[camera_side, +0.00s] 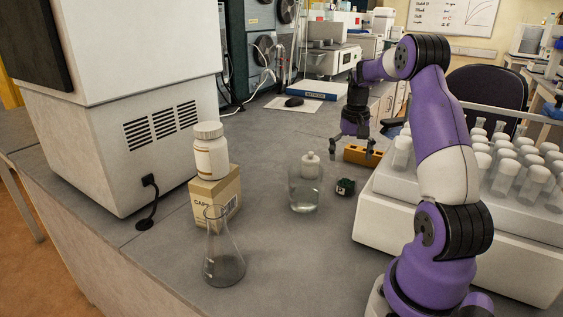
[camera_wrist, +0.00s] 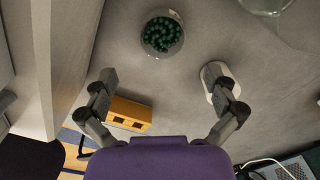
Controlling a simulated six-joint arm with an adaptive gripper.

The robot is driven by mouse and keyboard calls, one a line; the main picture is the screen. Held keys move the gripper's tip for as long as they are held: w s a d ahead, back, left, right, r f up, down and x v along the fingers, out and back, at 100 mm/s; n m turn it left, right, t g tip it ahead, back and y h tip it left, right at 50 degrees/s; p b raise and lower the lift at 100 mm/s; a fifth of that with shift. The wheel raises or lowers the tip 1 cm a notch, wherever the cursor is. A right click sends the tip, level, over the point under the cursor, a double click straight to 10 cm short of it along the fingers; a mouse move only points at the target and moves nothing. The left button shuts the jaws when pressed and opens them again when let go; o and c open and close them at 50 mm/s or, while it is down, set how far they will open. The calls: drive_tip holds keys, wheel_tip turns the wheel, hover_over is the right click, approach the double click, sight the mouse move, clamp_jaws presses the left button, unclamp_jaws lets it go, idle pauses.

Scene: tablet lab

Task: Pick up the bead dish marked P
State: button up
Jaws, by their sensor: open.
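The bead dish (camera_side: 345,187) is a small clear dish of dark green beads with a pale label on its side, standing on the grey bench. The letter on the label is too small to read surely. In the wrist view the dish (camera_wrist: 162,36) shows from above, near the top centre, and no mark shows there. My gripper (camera_side: 352,152) points down above the bench, behind and above the dish in the side view. In the wrist view its fingers (camera_wrist: 160,77) are spread apart with nothing between them, and the dish lies beyond the fingertips.
An orange block with holes (camera_side: 362,155) lies just behind the dish. A glass jar (camera_side: 305,190) stands left of it, and a white rack of capped vials (camera_side: 470,225) close on the right. A pale round-ended object (camera_wrist: 216,80) lies under one finger. A flask (camera_side: 223,255) stands in front.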

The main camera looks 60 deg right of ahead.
sight(347, 180)
drive_tip(key=f, duration=0.7)
drive_tip(key=shift+a+f, duration=0.35)
drive_tip(key=shift+f, duration=0.05)
drive_tip(key=c, duration=1.2)
